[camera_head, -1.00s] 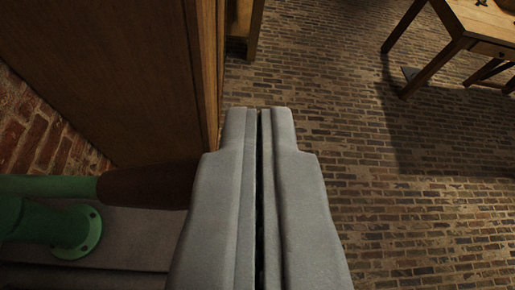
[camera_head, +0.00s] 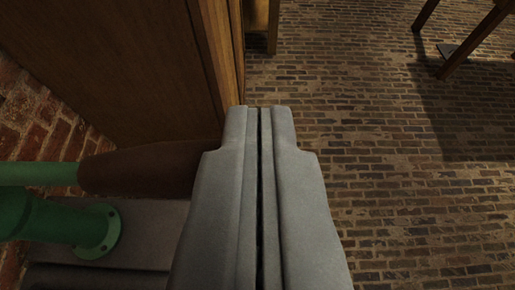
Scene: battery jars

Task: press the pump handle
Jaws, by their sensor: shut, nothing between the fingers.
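The pump handle is a green bar (camera_head: 38,173) with a dark brown grip (camera_head: 140,172) at its right end, in the left of the view. The grip runs level toward my gripper, and its right end is hidden behind the fingers. My gripper (camera_head: 259,110) points up the picture in the middle, with its two grey fingers shut together and nothing between them. I cannot tell whether the fingers touch the grip. A green pump body with a bolted flange (camera_head: 98,232) sits below the bar at the lower left.
A tall wooden cabinet (camera_head: 110,70) stands at the upper left, beyond the grip. A brick wall (camera_head: 40,115) is at the far left. A grey ledge (camera_head: 145,235) lies under the pump. Table legs (camera_head: 470,45) show at the upper right. The brick floor (camera_head: 370,130) to the right is clear.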

